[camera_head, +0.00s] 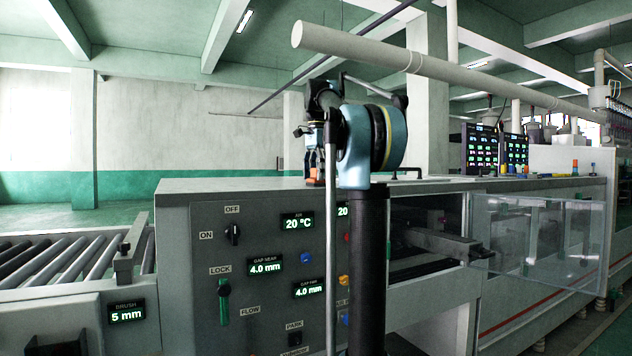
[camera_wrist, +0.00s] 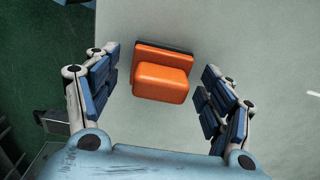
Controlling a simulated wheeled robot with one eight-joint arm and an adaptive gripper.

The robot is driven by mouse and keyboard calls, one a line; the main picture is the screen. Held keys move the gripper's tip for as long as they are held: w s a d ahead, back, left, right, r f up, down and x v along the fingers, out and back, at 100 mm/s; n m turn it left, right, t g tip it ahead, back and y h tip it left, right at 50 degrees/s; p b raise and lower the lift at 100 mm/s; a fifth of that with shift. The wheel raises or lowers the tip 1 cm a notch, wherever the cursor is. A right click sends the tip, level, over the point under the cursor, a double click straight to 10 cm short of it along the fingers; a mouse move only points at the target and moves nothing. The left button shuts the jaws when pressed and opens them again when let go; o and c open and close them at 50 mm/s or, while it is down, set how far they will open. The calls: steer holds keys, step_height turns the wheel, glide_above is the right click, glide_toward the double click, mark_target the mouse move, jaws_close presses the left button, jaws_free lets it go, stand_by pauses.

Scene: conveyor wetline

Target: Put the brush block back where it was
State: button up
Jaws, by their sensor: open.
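The brush block (camera_wrist: 162,82) is orange with a dark strip along its far edge. In the wrist view it lies on the pale grey machine top, between the spread blue-padded fingers of my gripper (camera_wrist: 163,90). The fingers stand apart from it on both sides. In the head view my gripper (camera_head: 315,150) is over the machine top near its left end. A small orange part of the block (camera_head: 313,177) shows below it; my arm hides some of the area.
A pale pipe (camera_head: 380,57) crosses above my arm. The control panel (camera_head: 262,290) carries knobs and small displays. A clear guard (camera_head: 540,235) hangs at the open bay (camera_head: 430,240) on the right. Rollers (camera_head: 65,260) lie at left. A black handle (camera_head: 405,174) stands on the top.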

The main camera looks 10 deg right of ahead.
step_height(320, 180, up, 11)
stand_by(0.5)
stand_by(0.5)
